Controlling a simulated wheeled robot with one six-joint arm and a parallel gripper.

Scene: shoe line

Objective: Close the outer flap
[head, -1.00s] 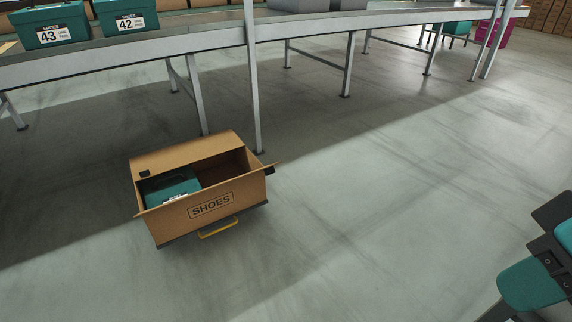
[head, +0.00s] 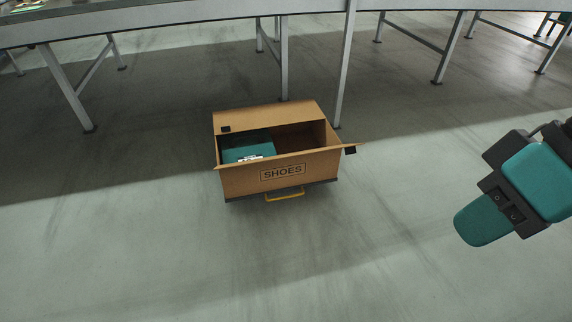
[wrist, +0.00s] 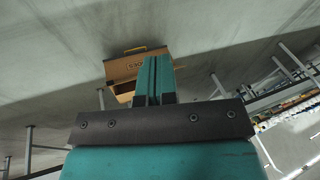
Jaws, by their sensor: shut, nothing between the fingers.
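A brown cardboard box marked SHOES (head: 240,181) stands open on the floor in the head view, with a yellow handle (head: 285,195) low on its front. In the wrist view my gripper (wrist: 155,62) is shut and empty, with the box (wrist: 125,68) beyond the fingers, partly hidden.
A conveyor (head: 200,12) on grey metal legs runs behind the box. One leg (head: 345,70) stands close behind its right end. The floor (head: 330,260) in front and between box and gripper is clear.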

